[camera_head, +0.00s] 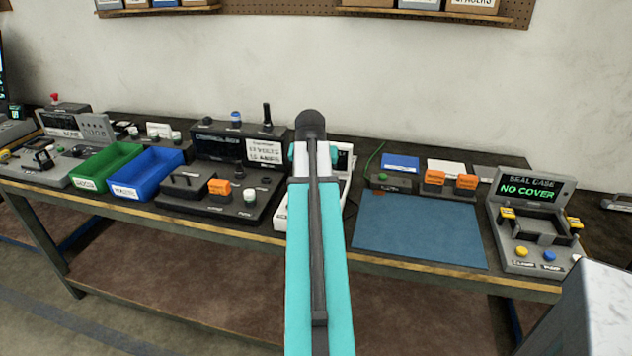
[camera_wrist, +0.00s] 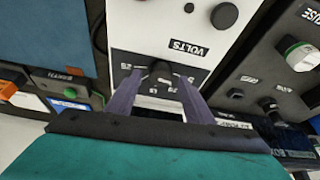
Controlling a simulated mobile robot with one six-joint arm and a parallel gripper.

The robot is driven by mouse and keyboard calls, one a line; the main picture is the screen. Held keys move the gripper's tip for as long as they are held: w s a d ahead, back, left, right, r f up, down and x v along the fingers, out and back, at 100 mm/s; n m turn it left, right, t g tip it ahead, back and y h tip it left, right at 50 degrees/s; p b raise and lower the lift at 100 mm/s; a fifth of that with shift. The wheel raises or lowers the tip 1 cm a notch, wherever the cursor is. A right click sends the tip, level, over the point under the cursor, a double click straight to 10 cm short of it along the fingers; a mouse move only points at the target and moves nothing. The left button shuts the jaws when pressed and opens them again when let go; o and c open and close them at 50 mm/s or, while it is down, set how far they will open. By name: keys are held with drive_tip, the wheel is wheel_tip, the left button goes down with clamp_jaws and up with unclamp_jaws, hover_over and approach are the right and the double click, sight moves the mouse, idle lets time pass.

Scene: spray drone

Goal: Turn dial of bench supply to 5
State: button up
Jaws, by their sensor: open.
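The bench supply is a white unit; in the head view its edges (camera_head: 283,217) show on the bench on both sides of my arm. In the wrist view its white front panel (camera_wrist: 140,35) appears upside down, with a VOLTS label and a dark dial (camera_wrist: 160,68) ringed by printed numbers. My gripper (camera_wrist: 160,80) is open, with one finger on each side of the dial. I cannot tell whether the fingers touch it. The dial's pointer setting is not readable. In the head view my arm hides the dial and the gripper's fingers.
A dark test unit (camera_head: 262,190) with switches and knobs stands close to the left. Blue (camera_head: 150,175) and green (camera_head: 105,168) bins lie further left. A blue mat (camera_head: 420,230) lies to the right, then a seal case unit (camera_head: 530,250) reading NO COVER.

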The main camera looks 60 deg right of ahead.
drive_tip(key=v, duration=1.3)
drive_tip(key=shift+b, duration=0.45)
drive_tip(key=shift+r, duration=0.1)
